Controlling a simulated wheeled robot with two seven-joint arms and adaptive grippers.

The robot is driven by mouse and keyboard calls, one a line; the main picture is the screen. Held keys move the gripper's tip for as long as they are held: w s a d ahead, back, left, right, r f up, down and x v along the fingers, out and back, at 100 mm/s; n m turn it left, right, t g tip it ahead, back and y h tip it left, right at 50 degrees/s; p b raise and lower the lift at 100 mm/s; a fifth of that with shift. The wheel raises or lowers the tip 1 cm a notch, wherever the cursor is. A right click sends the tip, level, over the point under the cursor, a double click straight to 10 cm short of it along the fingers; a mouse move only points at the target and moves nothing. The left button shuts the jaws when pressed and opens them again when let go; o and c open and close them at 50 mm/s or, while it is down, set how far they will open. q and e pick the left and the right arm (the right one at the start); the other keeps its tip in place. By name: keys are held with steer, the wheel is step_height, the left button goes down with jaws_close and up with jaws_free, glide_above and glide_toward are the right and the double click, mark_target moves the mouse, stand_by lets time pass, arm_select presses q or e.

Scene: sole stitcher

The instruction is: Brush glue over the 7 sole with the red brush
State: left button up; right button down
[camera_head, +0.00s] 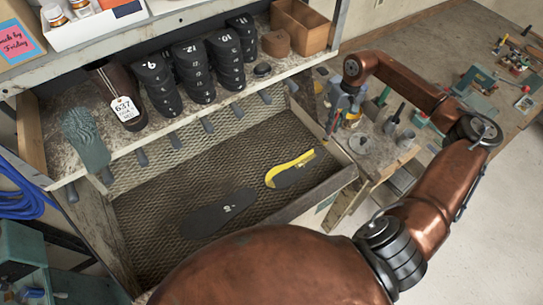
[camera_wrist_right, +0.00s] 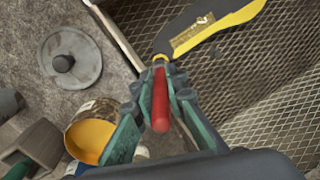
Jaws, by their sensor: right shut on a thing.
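My right gripper (camera_head: 334,112) is shut on the red brush (camera_wrist_right: 160,98) and holds it by the drawer's right edge. The brush's yellow-coated tip shows between the green fingers of my right gripper (camera_wrist_right: 158,85) in the wrist view. A dark sole with yellow along one side (camera_head: 285,174) lies on the drawer's mesh, left of the gripper. In the wrist view this sole (camera_wrist_right: 185,22) has a tan label patch; its number is unreadable. An open can of yellow glue (camera_wrist_right: 92,130) stands beside the gripper. My left gripper is not in view.
Another dark numbered sole (camera_head: 220,212) lies in the mesh drawer (camera_head: 150,200). A grey knobbed lid (camera_wrist_right: 70,58) lies on the right-hand bench near the can. Stacks of numbered black soles (camera_head: 195,72) and a tagged shoe (camera_head: 118,95) stand on the shelf above.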

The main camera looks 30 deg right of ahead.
steer(key=shift+r+p, duration=0.55)
steer(key=shift+r, duration=0.85)
